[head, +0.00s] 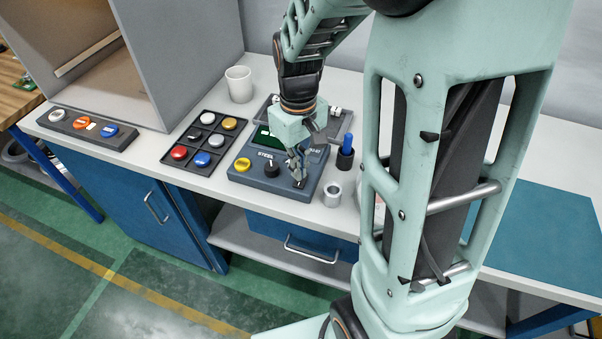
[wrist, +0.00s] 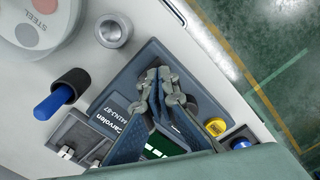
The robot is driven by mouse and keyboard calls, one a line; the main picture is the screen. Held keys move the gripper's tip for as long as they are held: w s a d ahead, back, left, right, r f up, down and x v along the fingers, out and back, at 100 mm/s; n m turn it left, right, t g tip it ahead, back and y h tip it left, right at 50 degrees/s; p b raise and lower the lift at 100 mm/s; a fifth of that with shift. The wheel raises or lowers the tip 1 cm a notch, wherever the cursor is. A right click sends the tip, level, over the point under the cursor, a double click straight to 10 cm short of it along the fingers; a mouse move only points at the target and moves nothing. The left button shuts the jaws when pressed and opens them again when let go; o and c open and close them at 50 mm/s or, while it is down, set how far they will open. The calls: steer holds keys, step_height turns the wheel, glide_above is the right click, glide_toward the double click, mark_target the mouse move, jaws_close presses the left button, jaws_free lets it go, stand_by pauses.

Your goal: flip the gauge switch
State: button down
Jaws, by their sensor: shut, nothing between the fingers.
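The gauge (head: 240,176) is a dark blue-grey console with a green screen, a black knob (head: 271,168) and a yellow button (head: 242,164). It also shows in the wrist view (wrist: 150,55), with its name label beside my fingers. My gripper (head: 300,181) points down over the right front part of the gauge, its fingertips close to the top face. In the wrist view the fingers (wrist: 165,82) are together and hold nothing. I cannot make out the switch clearly; the fingertips cover that part of the gauge. Whether they touch it I cannot tell.
Right of the gauge stand a metal cup (head: 332,194) and a blue-handled tool in a black holder (head: 345,152). Left is a tray of coloured caps (head: 190,163), then a button strip (head: 88,128).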

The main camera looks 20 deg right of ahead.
mark_target(299, 183)
steer(key=shift+r+p, duration=1.5)
steer(key=shift+r, duration=0.75)
steer(key=shift+f, duration=0.1)
